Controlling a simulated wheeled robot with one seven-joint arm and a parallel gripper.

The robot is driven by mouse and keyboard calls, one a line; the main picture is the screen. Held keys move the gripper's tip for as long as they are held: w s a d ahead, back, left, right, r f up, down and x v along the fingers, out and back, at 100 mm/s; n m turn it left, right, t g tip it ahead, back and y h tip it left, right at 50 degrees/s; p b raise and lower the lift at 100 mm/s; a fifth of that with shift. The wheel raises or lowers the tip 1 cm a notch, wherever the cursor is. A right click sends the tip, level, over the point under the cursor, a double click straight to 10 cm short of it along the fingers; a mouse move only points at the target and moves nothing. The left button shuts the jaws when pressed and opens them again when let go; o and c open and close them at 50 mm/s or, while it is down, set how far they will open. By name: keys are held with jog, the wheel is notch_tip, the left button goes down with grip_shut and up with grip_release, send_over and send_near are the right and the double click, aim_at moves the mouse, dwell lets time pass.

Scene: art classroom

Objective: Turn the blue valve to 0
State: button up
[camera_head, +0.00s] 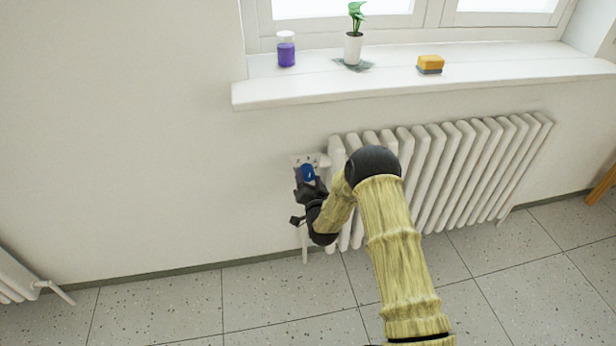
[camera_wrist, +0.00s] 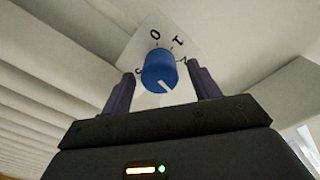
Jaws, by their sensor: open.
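The blue valve (camera_wrist: 159,70) is a round knob in front of a white plate (camera_wrist: 150,38) in the wrist view. The plate carries dark marks, with 0 at the top and 1 to its right. A white line on the knob's face points down and slightly right, away from the 0. My gripper (camera_wrist: 160,77) is open, with one finger on each side of the valve; whether either finger touches it I cannot tell. In the head view, the valve (camera_head: 308,173) sits at the radiator's upper left end, and my gripper (camera_head: 309,188) is just below it.
A white ribbed radiator (camera_head: 470,165) stands right of the valve, partly hidden by my arm. Above it, the windowsill (camera_head: 300,88) holds a purple jar (camera_head: 286,50), a potted plant (camera_head: 353,48) and a yellow sponge (camera_head: 430,63). The wall left of the valve is clear.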

jog(key=shift+x, duration=0.95)
jog(key=shift+c, duration=0.2)
jog(key=c, duration=0.9)
